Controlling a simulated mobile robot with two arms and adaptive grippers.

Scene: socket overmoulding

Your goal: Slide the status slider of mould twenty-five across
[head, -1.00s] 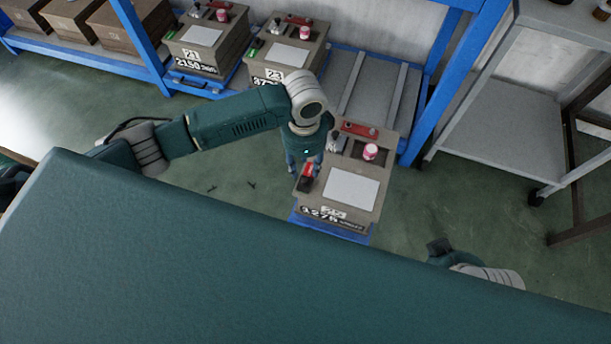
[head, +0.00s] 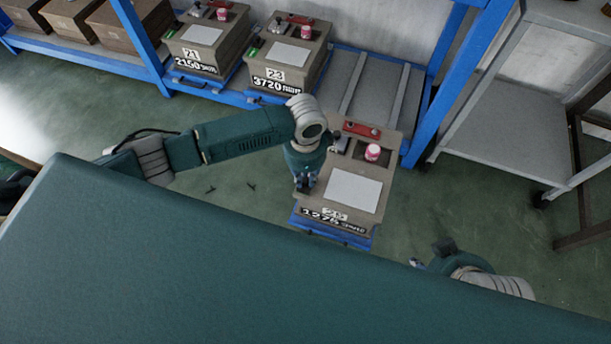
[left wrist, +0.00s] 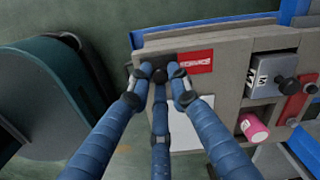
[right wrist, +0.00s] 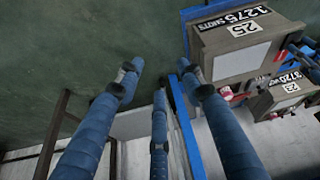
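Mould twenty-five (head: 335,215) is a grey-brown box with a white panel and the plate "25" on its front; its front also shows in the right wrist view (right wrist: 235,42). In the left wrist view its status slider has a dark knob (left wrist: 175,70) beside a red label strip (left wrist: 196,62). My left gripper (head: 304,184) is over that left edge of the mould. Its fingertips (left wrist: 163,73) are drawn fairly close together at the knob; whether they grip it is hidden. My right gripper (head: 430,257) is empty, its fingers (right wrist: 162,78) spread, to the right of the mould.
Moulds 21 (head: 205,40) and 23 (head: 285,58) stand on the blue rack (head: 75,62), with brown boxes (head: 125,25) to their left. A grey shelf trolley (head: 510,125) stands at the right. Mould twenty-five carries a pink-capped part (head: 372,152) and a metal knob block (left wrist: 270,75) on top.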

